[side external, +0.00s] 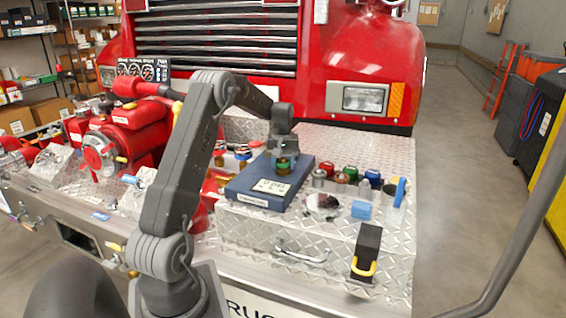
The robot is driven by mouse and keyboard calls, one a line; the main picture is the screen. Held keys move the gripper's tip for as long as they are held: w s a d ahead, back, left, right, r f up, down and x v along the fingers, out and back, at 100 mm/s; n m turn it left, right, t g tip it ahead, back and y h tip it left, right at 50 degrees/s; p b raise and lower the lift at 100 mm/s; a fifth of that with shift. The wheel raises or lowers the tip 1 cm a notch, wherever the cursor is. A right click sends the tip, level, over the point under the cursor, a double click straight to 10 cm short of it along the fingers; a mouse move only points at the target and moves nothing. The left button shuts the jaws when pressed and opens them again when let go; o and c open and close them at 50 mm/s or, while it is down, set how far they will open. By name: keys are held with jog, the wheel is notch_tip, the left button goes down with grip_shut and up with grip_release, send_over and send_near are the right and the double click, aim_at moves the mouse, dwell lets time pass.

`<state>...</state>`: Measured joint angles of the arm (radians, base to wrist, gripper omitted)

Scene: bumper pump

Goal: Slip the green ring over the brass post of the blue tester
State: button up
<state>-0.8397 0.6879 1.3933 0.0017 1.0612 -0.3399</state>
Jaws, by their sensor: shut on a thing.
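The blue tester (240,190) is a flat blue box with a white label, lying on the diamond-plate bumper deck. My gripper (283,158) points down over the tester's right rear part and is shut on the green ring (283,163). A bit of brass, apparently the brass post (283,171), shows just below the ring. The fingers and the small size hide whether the ring is around the post or only above it.
Several small coloured caps and fittings (350,173) stand right of the tester, with a dark round patch (322,203) and a blue block (361,209) in front. A red pump (130,130) stands left. The truck grille (215,40) rises behind.

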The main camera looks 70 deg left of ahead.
jog(key=shift+f, duration=0.3)
dwell(0.4)
jog(key=o, duration=1.2)
jog(key=shift+r, duration=0.1)
jog(key=shift+r, duration=3.9)
